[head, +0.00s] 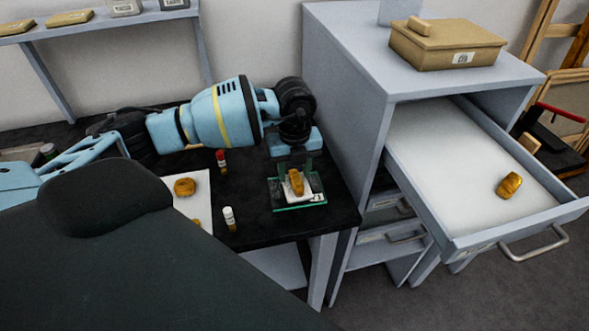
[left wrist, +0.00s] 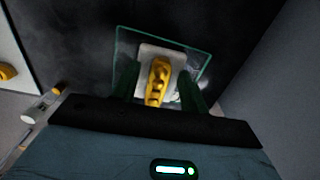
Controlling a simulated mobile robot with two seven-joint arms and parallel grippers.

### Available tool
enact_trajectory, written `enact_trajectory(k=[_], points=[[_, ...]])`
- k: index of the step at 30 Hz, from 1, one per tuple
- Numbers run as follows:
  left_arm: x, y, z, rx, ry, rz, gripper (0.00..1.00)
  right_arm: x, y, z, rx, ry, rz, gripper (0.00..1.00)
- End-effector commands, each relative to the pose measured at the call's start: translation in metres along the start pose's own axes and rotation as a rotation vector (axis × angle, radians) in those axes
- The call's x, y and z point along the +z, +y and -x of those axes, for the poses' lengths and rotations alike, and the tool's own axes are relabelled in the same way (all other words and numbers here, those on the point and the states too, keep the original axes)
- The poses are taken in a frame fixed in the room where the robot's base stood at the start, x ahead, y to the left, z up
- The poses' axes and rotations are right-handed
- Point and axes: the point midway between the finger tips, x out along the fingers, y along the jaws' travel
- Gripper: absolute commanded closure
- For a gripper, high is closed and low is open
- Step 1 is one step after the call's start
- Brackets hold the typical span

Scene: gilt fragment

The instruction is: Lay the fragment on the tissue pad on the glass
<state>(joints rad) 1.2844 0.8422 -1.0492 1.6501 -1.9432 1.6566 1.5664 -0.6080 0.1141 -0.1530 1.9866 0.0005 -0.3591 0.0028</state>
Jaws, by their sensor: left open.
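A gilt fragment (head: 297,182) lies on the white tissue pad (head: 313,186), which rests on the green-edged glass plate (head: 283,204) near the bench's right end. My left gripper (head: 296,168) points down over it. In the left wrist view the fragment (left wrist: 157,82) shows golden and ridged between the two parted dark fingers (left wrist: 160,90), with the pad (left wrist: 150,50) and glass (left wrist: 198,55) beneath. The gripper is open; whether a finger touches the fragment I cannot tell. My right gripper is not in view.
A red-capped vial (head: 221,161) and a white-capped vial (head: 229,218) stand left of the glass. Another golden piece (head: 185,187) lies on a white sheet (head: 190,208). The cabinet's open drawer (head: 440,165) holds a golden piece (head: 509,185). A tan box (head: 445,45) sits on top.

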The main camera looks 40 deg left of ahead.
Motion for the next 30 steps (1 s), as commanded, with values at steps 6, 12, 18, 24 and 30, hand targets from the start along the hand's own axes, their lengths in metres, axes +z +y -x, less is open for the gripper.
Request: enact_trajectory(k=[6, 12, 18, 24, 30], points=[[0.001, -0.001, 0.026, -0.005, -0.003, 0.001, 0.56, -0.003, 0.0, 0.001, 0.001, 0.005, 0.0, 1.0], [0.001, -0.001, 0.068, -0.005, -0.004, 0.0, 0.56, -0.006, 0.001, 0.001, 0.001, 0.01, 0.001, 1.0], [0.0, -0.001, 0.102, -0.004, -0.002, 0.0, 0.56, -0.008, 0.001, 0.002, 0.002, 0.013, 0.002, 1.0], [0.0, 0.0, 0.119, -0.001, -0.001, 0.0, 0.56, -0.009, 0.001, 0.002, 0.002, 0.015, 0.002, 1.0], [0.0, 0.0, 0.123, 0.0, 0.0, 0.0, 0.56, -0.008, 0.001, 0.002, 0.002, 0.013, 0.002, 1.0]])
